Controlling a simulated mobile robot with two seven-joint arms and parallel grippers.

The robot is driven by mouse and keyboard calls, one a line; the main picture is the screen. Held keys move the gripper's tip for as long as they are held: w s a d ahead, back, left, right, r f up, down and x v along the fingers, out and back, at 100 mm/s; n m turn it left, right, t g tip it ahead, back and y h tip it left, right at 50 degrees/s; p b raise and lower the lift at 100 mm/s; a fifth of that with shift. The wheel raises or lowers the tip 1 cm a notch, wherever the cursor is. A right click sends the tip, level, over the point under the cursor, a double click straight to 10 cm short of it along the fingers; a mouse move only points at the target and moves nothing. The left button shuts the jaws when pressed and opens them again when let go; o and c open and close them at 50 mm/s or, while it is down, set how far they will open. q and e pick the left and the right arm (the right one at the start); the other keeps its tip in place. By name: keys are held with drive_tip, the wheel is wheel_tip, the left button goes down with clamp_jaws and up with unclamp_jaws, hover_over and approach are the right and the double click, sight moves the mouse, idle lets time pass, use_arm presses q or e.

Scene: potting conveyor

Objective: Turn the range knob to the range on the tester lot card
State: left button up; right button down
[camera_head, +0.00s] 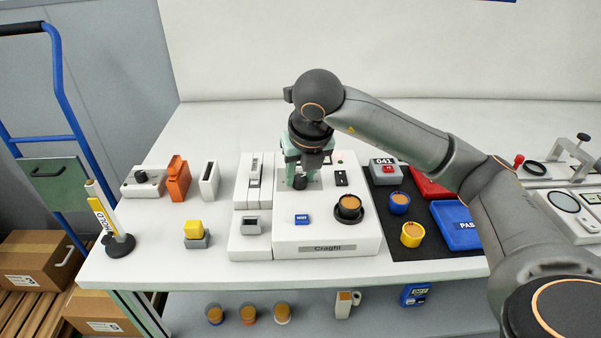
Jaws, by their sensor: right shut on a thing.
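The white tester (328,240), labelled "Cragfil", stands on the middle of the bench. Its dark range knob (300,183) shows at the lower end of my right gripper (299,175), which points down from above. The gripper is shut on the knob; its green-grey fingers and wrist hide most of the knob and the marks around it. A blue button or label (302,219) and a cup with orange-brown content in a black holder (349,207) are on the tester's front. I cannot make out a range on any lot card. My left gripper is not in view.
A black mat (398,246) to the right holds a grey device reading "041" (383,171), orange-topped cups (412,235), a red tray (431,184) and a blue PASS tray (458,227). A HOLD stand (117,245) is at the left edge. My right arm crosses the right side.

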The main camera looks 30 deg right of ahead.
drive_tip(key=c, duration=0.5)
unclamp_jaws()
drive_tip(key=shift+c, duration=0.2)
use_arm(q)
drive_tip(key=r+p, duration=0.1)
drive_tip(key=p, duration=0.2)
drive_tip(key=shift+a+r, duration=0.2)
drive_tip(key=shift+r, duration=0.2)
use_arm(e)
drive_tip(key=v, duration=1.2)
drive_tip(key=shift+r, duration=0.25)
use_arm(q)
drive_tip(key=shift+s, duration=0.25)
use_arm(e)
drive_tip(key=shift+s, duration=0.1)
